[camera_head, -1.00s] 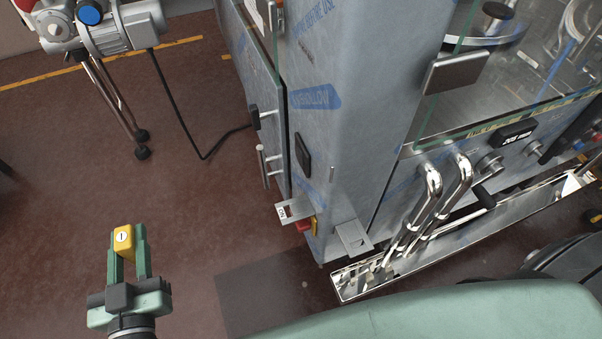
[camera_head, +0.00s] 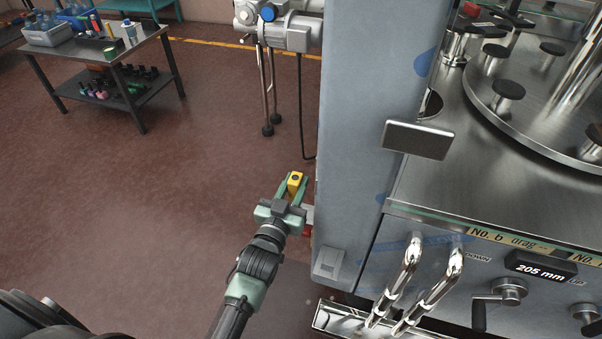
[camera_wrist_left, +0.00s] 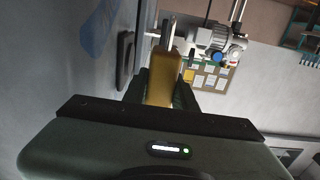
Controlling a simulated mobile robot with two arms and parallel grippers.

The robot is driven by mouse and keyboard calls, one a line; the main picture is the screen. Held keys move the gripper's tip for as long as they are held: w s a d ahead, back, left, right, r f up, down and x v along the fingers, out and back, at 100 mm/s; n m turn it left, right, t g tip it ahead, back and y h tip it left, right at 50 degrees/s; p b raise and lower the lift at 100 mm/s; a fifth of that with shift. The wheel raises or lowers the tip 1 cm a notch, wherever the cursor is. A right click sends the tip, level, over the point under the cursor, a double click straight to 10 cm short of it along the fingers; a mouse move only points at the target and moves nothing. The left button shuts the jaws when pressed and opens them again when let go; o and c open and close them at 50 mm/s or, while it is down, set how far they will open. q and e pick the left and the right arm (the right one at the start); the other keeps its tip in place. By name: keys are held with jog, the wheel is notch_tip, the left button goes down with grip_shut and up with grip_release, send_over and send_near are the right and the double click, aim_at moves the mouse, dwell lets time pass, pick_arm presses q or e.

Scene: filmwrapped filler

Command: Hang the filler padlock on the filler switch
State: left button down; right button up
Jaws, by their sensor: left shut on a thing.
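My left gripper (camera_head: 291,187) is shut on a yellow padlock (camera_head: 295,180) in the head view, close to the left side of the grey filler cabinet (camera_head: 360,100). In the left wrist view the padlock (camera_wrist_left: 162,80) sits between the fingers, with its metal shackle pointing away from the gripper. The filler switch is hard to make out. A small red part (camera_head: 307,230) shows beside my gripper at the cabinet's edge, mostly hidden by the gripper. A dark handle (camera_wrist_left: 124,58) on the cabinet wall is left of the padlock in the left wrist view. My right gripper is not in view.
A motor unit on legs (camera_head: 285,28) stands behind, with a black cable (camera_head: 301,110) hanging down. A bench with bins and bottles (camera_head: 130,55) is at the back left. Bent chrome pipes (camera_head: 420,275) stick out at the cabinet's front. The floor left of my arm is clear.

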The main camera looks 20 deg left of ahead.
pick_arm(q)
jog(key=shift+w+a, duration=0.2)
jog(key=shift+w, duration=0.95)
jog(key=shift+d, duration=0.15)
jog(key=shift+s+r, duration=0.1)
jog(key=shift+f+b, duration=1.25)
jog(key=shift+f, duration=0.75)
jog(key=shift+f+b, duration=2.05)
jog(key=shift+f, duration=0.75)
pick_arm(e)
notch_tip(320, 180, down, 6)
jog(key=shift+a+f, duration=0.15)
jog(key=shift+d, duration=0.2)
pick_arm(q)
jog(key=shift+f, duration=0.35)
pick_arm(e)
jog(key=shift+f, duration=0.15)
